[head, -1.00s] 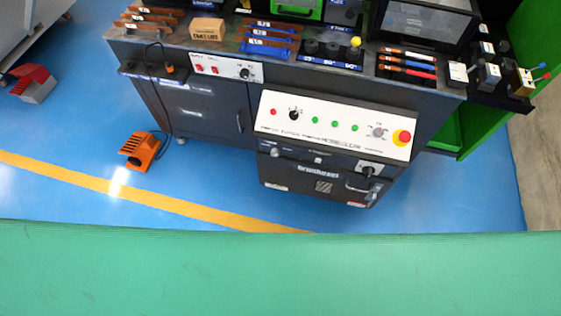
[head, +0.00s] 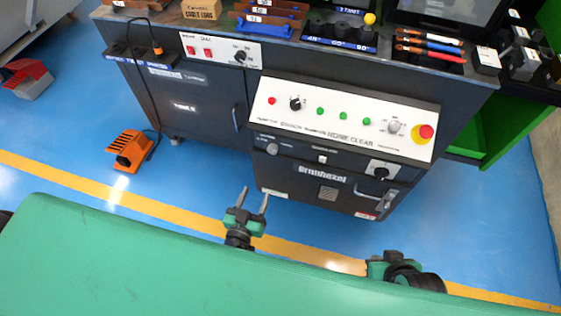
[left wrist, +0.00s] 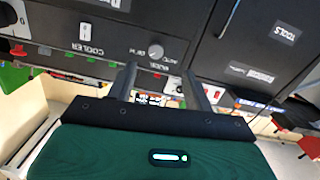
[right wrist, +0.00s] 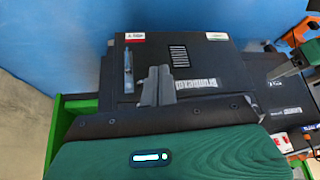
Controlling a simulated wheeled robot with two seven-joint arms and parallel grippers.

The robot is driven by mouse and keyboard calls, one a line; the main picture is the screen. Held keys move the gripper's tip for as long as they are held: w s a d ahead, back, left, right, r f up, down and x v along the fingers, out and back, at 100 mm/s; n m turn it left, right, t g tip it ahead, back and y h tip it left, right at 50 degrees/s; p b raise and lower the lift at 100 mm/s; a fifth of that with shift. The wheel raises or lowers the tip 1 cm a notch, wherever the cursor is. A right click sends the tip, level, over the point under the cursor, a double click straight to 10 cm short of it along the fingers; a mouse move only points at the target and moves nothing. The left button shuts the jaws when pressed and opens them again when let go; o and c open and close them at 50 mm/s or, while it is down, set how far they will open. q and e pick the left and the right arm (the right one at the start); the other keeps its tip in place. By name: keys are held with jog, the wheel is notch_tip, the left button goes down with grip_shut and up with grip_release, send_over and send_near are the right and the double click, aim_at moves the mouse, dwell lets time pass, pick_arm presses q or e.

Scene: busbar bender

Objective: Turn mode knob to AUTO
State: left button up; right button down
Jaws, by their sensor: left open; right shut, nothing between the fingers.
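The white control panel (head: 345,118) is on the front of the dark machine. It has a black knob (head: 295,103) near its left end and a grey knob (head: 393,127) near its right end. The labels are too small to tell which is the mode knob or where AUTO lies. My left gripper (head: 254,195) is open and empty, in front of and below the panel, apart from it. It also shows in the left wrist view (left wrist: 160,82). My right gripper is further right; its closed, empty fingers show in the right wrist view (right wrist: 158,84).
A red emergency button (head: 425,132) sits at the panel's right end, with green buttons (head: 343,116) mid-panel. A second, smaller panel (head: 220,49) with another knob is to the left. An orange foot pedal (head: 129,149) stands on the blue floor. The bench top holds bars and tools.

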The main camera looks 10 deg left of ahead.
pick_arm(q)
jog(key=r, duration=0.2)
jog(key=b, duration=0.2)
send_near(272, 152)
jog(key=shift+n+t, duration=0.3)
jog(key=w, duration=0.7)
jog(key=shift+w+d+f, duration=0.1)
jog(key=shift+d+f, duration=0.1)
jog(key=shift+d, duration=0.05)
jog(key=shift+w, duration=0.65)
pick_arm(e)
jog(key=shift+w+a+r+t+y, duration=0.3)
jog(key=shift+a+r+t, duration=0.2)
jog(key=shift+a+t, duration=0.1)
jog(key=shift+w+a+r+t+y, duration=0.3)
jog(key=shift+a+r+t, duration=0.2)
jog(key=shift+a, duration=0.1)
pick_arm(q)
jog(key=shift+c, duration=0.2)
jog(key=c, duration=0.9)
